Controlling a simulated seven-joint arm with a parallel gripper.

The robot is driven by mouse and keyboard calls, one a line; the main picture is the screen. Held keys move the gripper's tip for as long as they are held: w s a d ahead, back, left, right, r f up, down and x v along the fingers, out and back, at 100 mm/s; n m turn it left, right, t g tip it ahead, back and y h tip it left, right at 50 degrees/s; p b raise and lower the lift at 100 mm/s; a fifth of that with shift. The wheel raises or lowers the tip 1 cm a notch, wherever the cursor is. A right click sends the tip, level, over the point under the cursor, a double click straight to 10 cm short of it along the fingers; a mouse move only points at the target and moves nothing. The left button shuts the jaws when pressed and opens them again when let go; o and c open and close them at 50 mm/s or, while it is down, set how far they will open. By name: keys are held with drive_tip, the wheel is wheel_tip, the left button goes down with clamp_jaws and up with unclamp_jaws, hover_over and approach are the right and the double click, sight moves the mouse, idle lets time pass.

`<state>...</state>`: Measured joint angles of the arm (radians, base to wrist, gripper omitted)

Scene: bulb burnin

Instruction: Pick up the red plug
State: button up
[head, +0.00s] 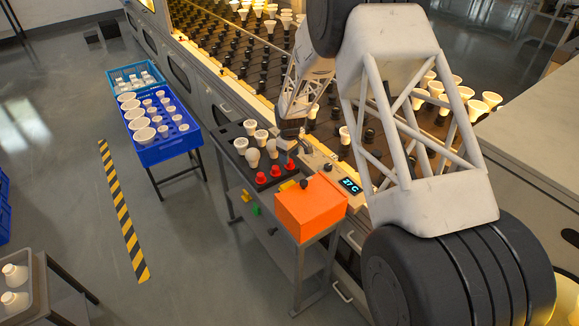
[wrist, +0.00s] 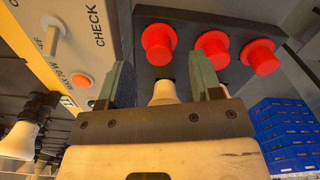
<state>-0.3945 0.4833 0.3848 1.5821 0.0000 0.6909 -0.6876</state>
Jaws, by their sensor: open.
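Three red plugs sit in a row on the dark rack of a small stand: a left one (head: 261,178), a middle one (head: 275,171) and a right one (head: 290,166). In the wrist view they show as red knobs, at left (wrist: 158,44), middle (wrist: 213,48) and right (wrist: 260,56). My gripper (wrist: 160,68) is open, its two green-grey fingers apart. A white bulb (wrist: 163,92) shows between the fingers; I cannot tell its depth. No plug is between the fingers.
White bulbs (head: 241,146) stand on the rack beside the plugs. An orange box (head: 310,207) and a panel with a display (head: 349,184) are close by on the right. Blue crates (head: 165,148) stand at left. A bulb-filled machine bed (head: 235,50) lies behind.

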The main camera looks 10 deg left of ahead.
sight(290, 160)
drive_tip(key=shift+f, duration=1.85)
drive_tip(key=c, duration=1)
drive_tip(key=shift+r, duration=0.1)
drive_tip(key=shift+r, duration=4.95)
drive_tip(key=shift+d, duration=0.1)
drive_tip(key=s+d+r+m, duration=0.1)
drive_tip(key=d+m, duration=0.1)
drive_tip(key=d, duration=1)
drive_tip(key=s+d+r+m, duration=0.1)
drive_tip(key=d+r+m, duration=0.1)
drive_tip(key=d, duration=1)
drive_tip(key=s+d+r+m, duration=0.2)
drive_tip(key=d, duration=1)
drive_tip(key=shift+d, duration=0.15)
